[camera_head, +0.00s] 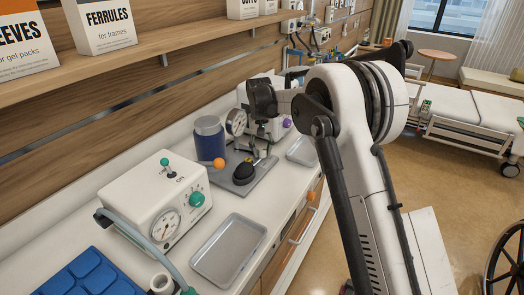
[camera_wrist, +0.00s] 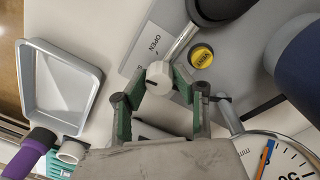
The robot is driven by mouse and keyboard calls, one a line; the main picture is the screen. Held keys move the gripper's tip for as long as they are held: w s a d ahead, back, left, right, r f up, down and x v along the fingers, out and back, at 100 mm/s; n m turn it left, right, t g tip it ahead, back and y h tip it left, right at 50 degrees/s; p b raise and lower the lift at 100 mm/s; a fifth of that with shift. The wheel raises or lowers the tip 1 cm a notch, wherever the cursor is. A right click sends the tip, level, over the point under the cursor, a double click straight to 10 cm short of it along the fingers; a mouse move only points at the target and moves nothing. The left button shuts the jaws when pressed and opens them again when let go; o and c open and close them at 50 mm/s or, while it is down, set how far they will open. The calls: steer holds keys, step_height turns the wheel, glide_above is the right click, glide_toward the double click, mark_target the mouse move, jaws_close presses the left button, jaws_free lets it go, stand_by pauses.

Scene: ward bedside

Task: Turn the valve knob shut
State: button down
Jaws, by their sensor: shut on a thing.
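The white valve knob (camera_wrist: 159,76), with a dark mark on its face, shows in the wrist view at the end of a metal stem. My gripper (camera_wrist: 161,83) is shut on it, one green-padded finger on each side. A label reading OPEN (camera_wrist: 151,49) lies on the grey base plate next to the knob. A yellow button marked VENT (camera_wrist: 202,56) is to the right. In the head view my gripper (camera_head: 262,150) reaches down over the grey base plate (camera_head: 262,187); the knob is too small and covered to make out there.
A dial gauge (camera_head: 236,122), a blue jar (camera_head: 209,137), an orange ball (camera_head: 218,163) and a black bulb (camera_head: 243,173) crowd around my gripper. A white control box (camera_head: 150,205) and a metal tray (camera_head: 229,250) stand nearer on the counter. A shelf (camera_head: 165,50) runs above.

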mark_target(261, 149)
steer(key=c, duration=1.4)
jaws_free()
steer(key=r, duration=1.2)
steer(key=shift+a, duration=0.2)
